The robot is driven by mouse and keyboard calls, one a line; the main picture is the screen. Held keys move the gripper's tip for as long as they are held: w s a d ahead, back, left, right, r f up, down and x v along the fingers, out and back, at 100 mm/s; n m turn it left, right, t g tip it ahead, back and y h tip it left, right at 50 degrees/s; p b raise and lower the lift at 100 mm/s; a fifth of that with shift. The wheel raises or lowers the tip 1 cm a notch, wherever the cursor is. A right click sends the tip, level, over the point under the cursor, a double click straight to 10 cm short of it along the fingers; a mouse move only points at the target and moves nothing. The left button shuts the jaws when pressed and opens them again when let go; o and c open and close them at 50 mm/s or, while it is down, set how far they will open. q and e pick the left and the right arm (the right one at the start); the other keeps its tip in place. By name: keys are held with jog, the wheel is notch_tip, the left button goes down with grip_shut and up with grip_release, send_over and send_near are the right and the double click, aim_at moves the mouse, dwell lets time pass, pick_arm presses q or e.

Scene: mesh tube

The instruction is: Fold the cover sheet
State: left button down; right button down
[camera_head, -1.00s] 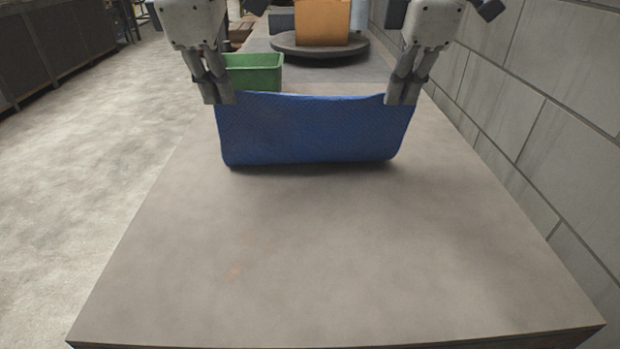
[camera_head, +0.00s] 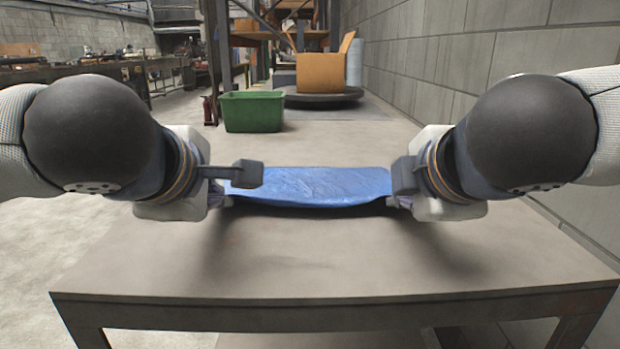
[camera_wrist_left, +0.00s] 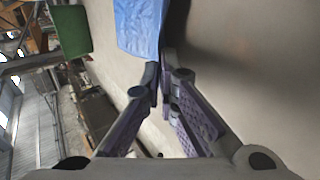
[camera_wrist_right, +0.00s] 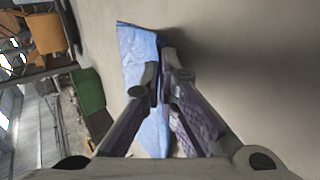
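The blue cover sheet (camera_head: 310,187) is stretched between my two grippers over the table (camera_head: 330,262) in the head view. Its near edge casts a shadow on the table top. My left gripper's fingers (camera_wrist_left: 160,85) are closed together at a corner of the sheet in the left wrist view, where the sheet (camera_wrist_left: 138,28) runs up from the fingertips. My right gripper's fingers (camera_wrist_right: 163,72) are closed on the opposite corner in the right wrist view, with the sheet (camera_wrist_right: 135,60) beside and behind them. In the head view the fingers are mostly hidden behind the wrists.
A green bin (camera_head: 253,111) stands at the back left of the table. A block wall (camera_head: 470,85) runs along the right. The near table top is clear.

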pick_arm(q)
jog(key=shift+s, duration=0.15)
pick_arm(e)
jog(key=shift+s, duration=0.15)
pick_arm(q)
jog(key=c, duration=1.5)
grip_release()
pick_arm(e)
jog(key=c, duration=1.5)
grip_release()
